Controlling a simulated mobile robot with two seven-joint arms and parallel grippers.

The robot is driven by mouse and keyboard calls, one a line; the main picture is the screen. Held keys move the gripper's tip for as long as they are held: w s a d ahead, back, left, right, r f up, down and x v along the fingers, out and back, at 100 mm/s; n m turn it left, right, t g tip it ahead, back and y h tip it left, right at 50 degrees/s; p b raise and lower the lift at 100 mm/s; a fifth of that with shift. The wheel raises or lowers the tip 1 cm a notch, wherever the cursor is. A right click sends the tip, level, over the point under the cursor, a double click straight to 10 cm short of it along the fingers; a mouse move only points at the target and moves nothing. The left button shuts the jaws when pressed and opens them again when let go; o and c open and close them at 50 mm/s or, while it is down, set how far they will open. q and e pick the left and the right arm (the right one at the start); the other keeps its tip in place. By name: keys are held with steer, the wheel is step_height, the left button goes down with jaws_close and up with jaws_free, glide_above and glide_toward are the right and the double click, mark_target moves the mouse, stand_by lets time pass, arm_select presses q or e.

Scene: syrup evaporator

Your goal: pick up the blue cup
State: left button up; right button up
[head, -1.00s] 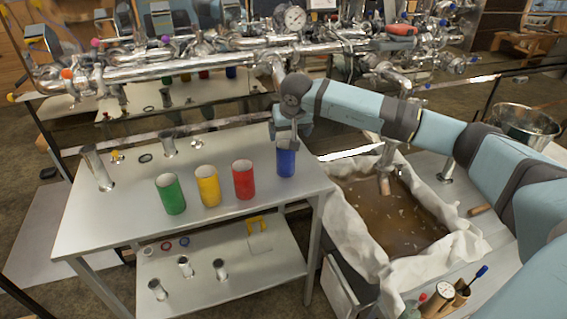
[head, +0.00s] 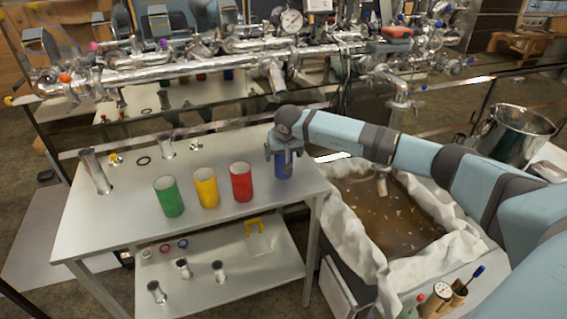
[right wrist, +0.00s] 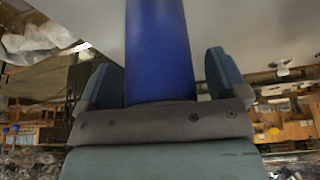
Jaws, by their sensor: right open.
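The blue cup (head: 284,170) stands at the right end of the steel table, at the end of a row of cups. My right gripper (head: 283,163) is at the cup and hides much of it in the head view. In the right wrist view the blue cup (right wrist: 160,45) lies between the two fingers of my right gripper (right wrist: 160,80). The fingers are open, one on each side of the cup. My left gripper does not show.
A red cup (head: 241,182), a yellow cup (head: 206,188) and a green cup (head: 168,197) stand left of the blue one on the table (head: 120,225). A cloth-lined tub (head: 350,235) of brown liquid is to the right. Steel pipes (head: 190,65) run behind.

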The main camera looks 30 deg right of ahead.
steer(key=c, duration=1.1)
steer(key=shift+r, duration=0.1)
steer(key=s+a+r, duration=0.1)
steer(key=s+a, duration=0.1)
steer(key=s, duration=0.3)
steer(key=s+a+r+b, duration=0.1)
steer(key=s+a, duration=0.1)
steer(key=s, duration=0.4)
steer(key=s+a+r, duration=0.1)
steer(key=s+a, duration=0.1)
steer(key=s, duration=0.3)
steer(key=shift+s+a+r+b, duration=0.15)
steer(key=shift+s+b, duration=0.15)
steer(key=shift+b, duration=0.1)
